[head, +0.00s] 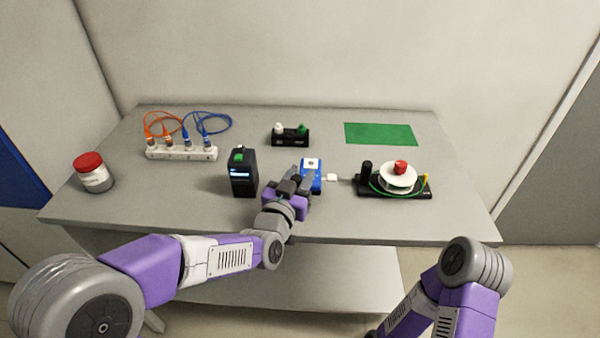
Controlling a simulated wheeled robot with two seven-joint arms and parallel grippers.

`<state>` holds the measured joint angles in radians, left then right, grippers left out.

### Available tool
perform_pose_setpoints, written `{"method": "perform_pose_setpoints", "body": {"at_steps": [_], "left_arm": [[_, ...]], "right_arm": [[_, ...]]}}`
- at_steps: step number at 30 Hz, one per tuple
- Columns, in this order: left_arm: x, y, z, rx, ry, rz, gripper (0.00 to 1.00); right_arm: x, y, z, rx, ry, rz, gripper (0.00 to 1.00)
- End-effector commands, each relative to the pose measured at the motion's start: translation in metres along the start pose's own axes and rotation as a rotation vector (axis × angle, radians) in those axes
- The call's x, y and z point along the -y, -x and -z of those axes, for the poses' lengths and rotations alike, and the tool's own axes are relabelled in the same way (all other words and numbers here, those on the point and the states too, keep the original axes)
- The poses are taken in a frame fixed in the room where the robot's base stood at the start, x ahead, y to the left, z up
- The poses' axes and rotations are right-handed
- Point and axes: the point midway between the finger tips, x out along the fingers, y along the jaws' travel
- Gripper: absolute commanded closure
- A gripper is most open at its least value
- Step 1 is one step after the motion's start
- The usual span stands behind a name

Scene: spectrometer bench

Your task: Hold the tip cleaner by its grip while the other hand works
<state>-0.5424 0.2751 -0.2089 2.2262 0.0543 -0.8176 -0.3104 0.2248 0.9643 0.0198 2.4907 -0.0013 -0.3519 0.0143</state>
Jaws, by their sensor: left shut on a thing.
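The tip cleaner, which I take to be the blue device with a white top (312,172), is near the front middle of the table. My left gripper (298,183) reaches it from the front left and is shut on it. The fingers and wrist hide its left side and lower part, so the exact hold is hard to see. A small white piece (332,177) shows at its right side. My right arm shows at the lower right, but its gripper is out of view.
A black device (241,172) stands close left of my left gripper. A black base with a white spool (397,180) is at the right. A power strip with cables (181,153), a red-lidded jar (93,173), a black holder (290,136) and a green mat (380,134) surround clear table.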

Motion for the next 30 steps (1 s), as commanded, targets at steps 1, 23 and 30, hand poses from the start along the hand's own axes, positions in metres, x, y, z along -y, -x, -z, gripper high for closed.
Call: {"method": "perform_pose_setpoints", "body": {"at_steps": [1, 23, 30], "left_arm": [[0.000, 0.000, -0.002, -0.001, 0.000, 0.000, 1.00], [0.000, 0.000, -0.031, -0.001, 0.000, 0.000, 1.00], [0.000, 0.000, -0.033, -0.001, 0.000, -0.001, 1.00]], "right_arm": [[0.000, 0.000, 0.000, 0.000, 0.000, 0.000, 0.57], [0.000, 0.000, 0.000, 0.000, 0.000, 0.000, 0.57], [0.000, 0.000, 0.000, 0.000, 0.000, 0.000, 0.57]]}}
